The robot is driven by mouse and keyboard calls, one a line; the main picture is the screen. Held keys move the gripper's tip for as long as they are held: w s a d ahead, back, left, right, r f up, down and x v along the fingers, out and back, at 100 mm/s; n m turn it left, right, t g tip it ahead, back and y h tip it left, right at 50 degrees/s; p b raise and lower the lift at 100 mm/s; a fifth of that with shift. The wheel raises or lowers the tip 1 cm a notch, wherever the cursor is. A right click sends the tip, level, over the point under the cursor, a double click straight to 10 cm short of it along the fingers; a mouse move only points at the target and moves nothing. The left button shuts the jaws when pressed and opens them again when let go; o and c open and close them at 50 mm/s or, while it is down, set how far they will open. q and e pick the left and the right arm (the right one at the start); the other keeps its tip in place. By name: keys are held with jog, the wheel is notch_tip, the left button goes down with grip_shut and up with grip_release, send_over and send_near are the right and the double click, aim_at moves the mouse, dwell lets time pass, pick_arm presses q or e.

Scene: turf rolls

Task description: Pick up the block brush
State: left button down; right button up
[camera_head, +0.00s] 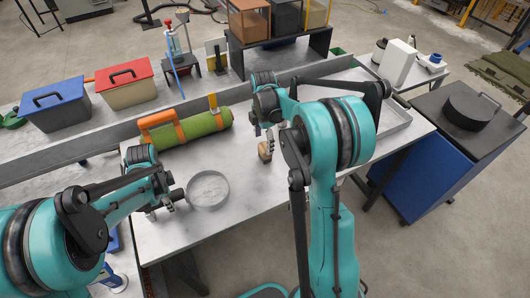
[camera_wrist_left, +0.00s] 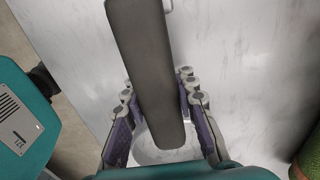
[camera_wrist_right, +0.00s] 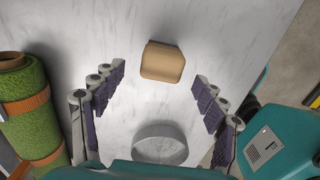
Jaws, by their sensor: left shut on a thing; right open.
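The block brush, a small tan wooden block (camera_head: 265,151), lies on the table beneath my right gripper (camera_head: 264,128). In the right wrist view the block (camera_wrist_right: 163,62) lies ahead of and between my open right fingers (camera_wrist_right: 160,85), which do not touch it. Its underside is hidden. My left gripper (camera_head: 166,197) is low over the left of the table. In the left wrist view my left gripper (camera_wrist_left: 158,85) is shut on a long dark grey bar (camera_wrist_left: 143,70) with a metal loop at its far end. I cannot tell what the bar belongs to.
A metal ring (camera_head: 208,189) lies between the grippers. A green turf roll (camera_head: 190,130) with orange straps lies behind. Blue (camera_head: 55,104) and red (camera_head: 126,84) boxes stand beyond the grey rail (camera_head: 60,165). A metal tray (camera_head: 398,122) is at right. The front middle is clear.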

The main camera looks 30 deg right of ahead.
aim_at(265, 146)
jog(key=f, duration=0.5)
jog(key=shift+s+d+f, duration=0.1)
jog(key=shift+d+f, duration=0.1)
jog(key=shift+f, duration=0.2)
jog(key=c, duration=1.4)
jog(key=shift+r, duration=0.1)
notch_tip(265, 146, up, 10)
jog(key=shift+f, duration=0.1)
jog(key=shift+o, duration=1.4)
jog(key=shift+a, duration=0.1)
